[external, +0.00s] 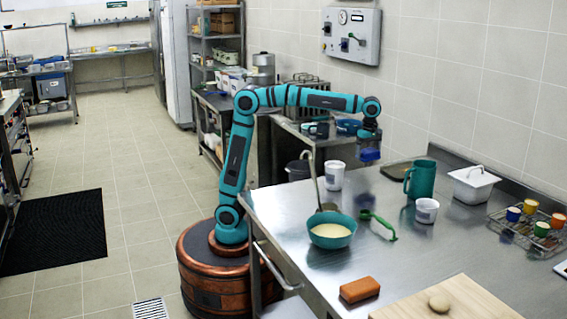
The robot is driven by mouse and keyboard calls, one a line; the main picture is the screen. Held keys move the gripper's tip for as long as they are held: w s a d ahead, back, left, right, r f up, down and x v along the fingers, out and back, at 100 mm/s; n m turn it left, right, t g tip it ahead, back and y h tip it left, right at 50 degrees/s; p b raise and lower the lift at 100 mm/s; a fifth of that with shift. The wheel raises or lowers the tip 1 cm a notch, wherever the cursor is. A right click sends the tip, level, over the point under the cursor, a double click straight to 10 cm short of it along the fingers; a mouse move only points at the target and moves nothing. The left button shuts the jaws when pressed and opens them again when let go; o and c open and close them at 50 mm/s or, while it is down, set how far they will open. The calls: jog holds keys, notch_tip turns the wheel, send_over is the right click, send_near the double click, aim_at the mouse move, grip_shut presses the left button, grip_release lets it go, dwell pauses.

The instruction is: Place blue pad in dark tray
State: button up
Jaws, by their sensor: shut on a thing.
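My gripper (369,147) points down above the far left part of the steel table, shut on the blue pad (370,156). The pad shows as a small blue block at the jaws, above the tabletop. The dark tray (394,172) lies flat on the table near the wall, to the right of the gripper and lower in the picture. Part of the tray is hidden behind the teal mug. I cannot tell how high the pad is above the table.
A teal mug (420,179) stands close to the tray's right. A white cup (334,176), a teal bowl (332,231), a green-handled tool (378,222), another white cup (427,210), a lidded white container (473,185) and an orange block (360,289) share the table (455,248).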

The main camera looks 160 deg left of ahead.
jog(key=w+a, duration=0.2)
jog(key=a, duration=2.2)
jog(key=shift+m, duration=0.3)
jog(key=shift+f, duration=4.65)
jog(key=shift+f, duration=0.1)
jog(key=o, duration=0.7)
jog(key=shift+o, duration=0.2)
notch_tip(320, 180, up, 12)
